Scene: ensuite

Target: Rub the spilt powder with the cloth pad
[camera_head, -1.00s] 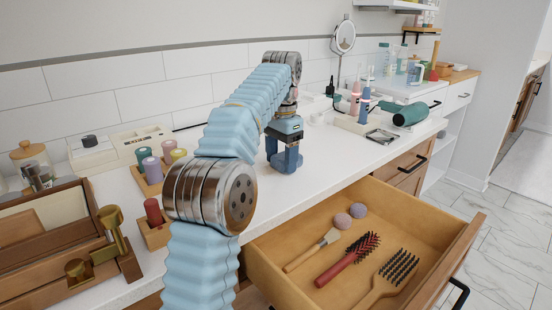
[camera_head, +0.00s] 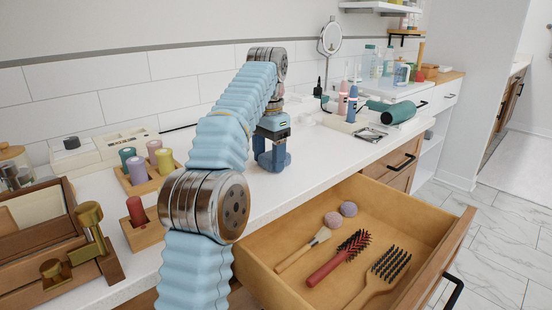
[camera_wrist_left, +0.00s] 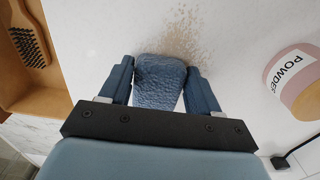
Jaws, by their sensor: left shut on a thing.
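My left gripper (camera_wrist_left: 160,88) is shut on the cloth pad (camera_wrist_left: 160,82), a blue textured block between its two fingers in the left wrist view. The spilt powder (camera_wrist_left: 183,38) is a patch of brownish specks on the white counter, just beyond the pad's far edge; the pad may hide part of it. In the head view the left gripper (camera_head: 271,160) points down at the counter; pad and powder cannot be made out there. My right gripper is not in view.
An open drawer (camera_head: 440,226) with brushes juts out below the counter. A tray of bottles (camera_head: 345,123) and a green hair dryer (camera_head: 398,112) lie farther along. The counter (camera_head: 325,152) around the gripper is mostly clear.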

